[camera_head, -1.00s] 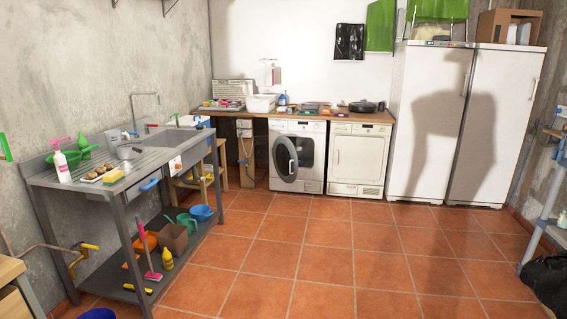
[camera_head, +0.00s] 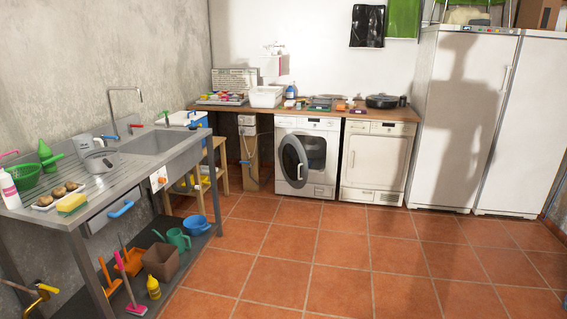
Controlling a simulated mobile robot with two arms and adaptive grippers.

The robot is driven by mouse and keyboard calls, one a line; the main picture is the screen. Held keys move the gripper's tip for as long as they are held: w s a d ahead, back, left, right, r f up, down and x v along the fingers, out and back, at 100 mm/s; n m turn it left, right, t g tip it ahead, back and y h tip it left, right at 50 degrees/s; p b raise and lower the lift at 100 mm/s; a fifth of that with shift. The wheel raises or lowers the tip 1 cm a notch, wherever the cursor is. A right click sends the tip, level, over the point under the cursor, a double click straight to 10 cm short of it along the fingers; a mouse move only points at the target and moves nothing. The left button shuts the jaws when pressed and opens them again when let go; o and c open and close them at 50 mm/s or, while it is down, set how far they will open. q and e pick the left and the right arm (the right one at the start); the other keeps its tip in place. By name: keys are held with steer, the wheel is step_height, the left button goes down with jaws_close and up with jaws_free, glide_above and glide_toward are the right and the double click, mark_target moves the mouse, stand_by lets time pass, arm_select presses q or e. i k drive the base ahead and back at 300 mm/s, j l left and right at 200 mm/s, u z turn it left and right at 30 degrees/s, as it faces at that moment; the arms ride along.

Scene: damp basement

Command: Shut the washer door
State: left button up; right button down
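The washer (camera_head: 322,133) stands against the back wall under a wooden counter, left of a white dryer. Its round door (camera_head: 292,161) is ajar, swung out on the left side of the opening, with part of the dark drum opening showing to its right. The door looks apart from anything else. Neither of my grippers is in view.
A steel sink bench (camera_head: 120,183) with tools on its lower shelf lines the left side. The dryer (camera_head: 377,164) adjoins the washer, and tall white fridges (camera_head: 464,120) stand at the right. The tiled floor (camera_head: 330,262) before the washer is clear.

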mark_target(292, 154)
steer(key=i, duration=2.3)
